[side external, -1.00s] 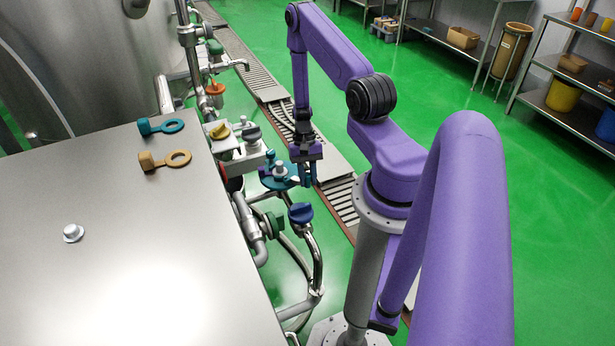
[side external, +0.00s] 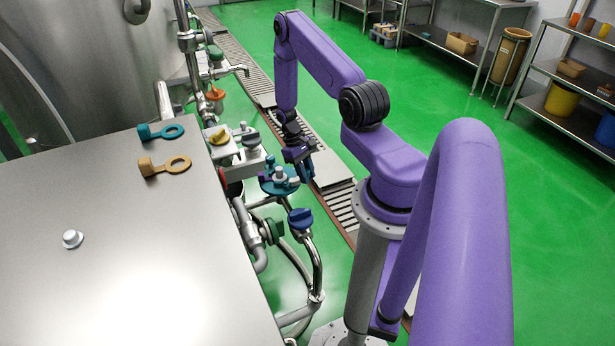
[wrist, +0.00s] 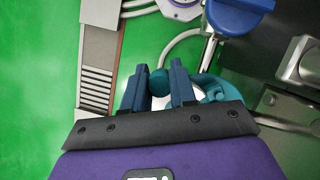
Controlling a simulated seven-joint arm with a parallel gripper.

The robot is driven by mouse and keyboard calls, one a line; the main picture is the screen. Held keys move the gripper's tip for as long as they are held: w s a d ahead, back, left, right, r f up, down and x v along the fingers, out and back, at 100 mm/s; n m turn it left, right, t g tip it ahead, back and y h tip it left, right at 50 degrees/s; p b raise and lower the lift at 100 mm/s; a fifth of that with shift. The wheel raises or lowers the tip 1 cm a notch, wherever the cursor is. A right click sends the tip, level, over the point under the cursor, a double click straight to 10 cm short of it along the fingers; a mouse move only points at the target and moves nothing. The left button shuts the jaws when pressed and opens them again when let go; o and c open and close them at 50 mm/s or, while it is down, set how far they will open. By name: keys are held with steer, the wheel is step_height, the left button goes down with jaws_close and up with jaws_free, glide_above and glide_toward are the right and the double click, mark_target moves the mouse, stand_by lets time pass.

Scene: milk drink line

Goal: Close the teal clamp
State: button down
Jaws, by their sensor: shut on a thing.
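The teal clamp (side external: 268,185) sits around a pale fitting on the pipework beside the steel table's right edge. My gripper (side external: 307,175) is at its right side, tilted. In the wrist view my gripper (wrist: 158,80) has its two dark blue fingers on either side of a round teal end (wrist: 158,84), which looks like part of the clamp's handle. More of the teal clamp (wrist: 216,88) shows to the right of the fingers, partly hidden by them and the gripper body. Whether the clamp is fully closed cannot be told.
A blue valve handle (side external: 300,217) stands close below the clamp, and curved steel pipes run under it.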

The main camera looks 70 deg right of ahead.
mark_target(293, 175)
steer(key=w+n, duration=0.1)
steer(key=d+n+h, duration=0.1)
steer(key=n, duration=0.1)
steer(key=shift+w+d, duration=0.1)
steer(key=shift+w, duration=0.25)
steer(key=n, duration=0.1)
steer(key=w+n+h, duration=0.1)
steer(key=shift+w+d+n, duration=0.25)
steer(key=shift+d+n, duration=0.05)
steer(key=shift+d, duration=0.05)
steer(key=shift+w+d+n+h, duration=0.1)
steer(key=shift+w+n+h, duration=0.4)
steer(key=shift+n, duration=0.5)
steer(key=shift+w+d+n+h, duration=0.1)
steer(key=shift+w+n+h, duration=0.2)
steer(key=shift+w+n, duration=0.55)
steer(key=shift+a+n, duration=0.1)
steer(key=shift+n, duration=0.15)
steer(key=c, duration=0.9)
jaws_free()
steer(key=shift+s, duration=0.1)
steer(key=v, duration=1.7)
steer(key=shift+r, duration=0.25)
steer(key=shift+s+a, duration=0.1)
steer(key=shift+s, duration=0.05)
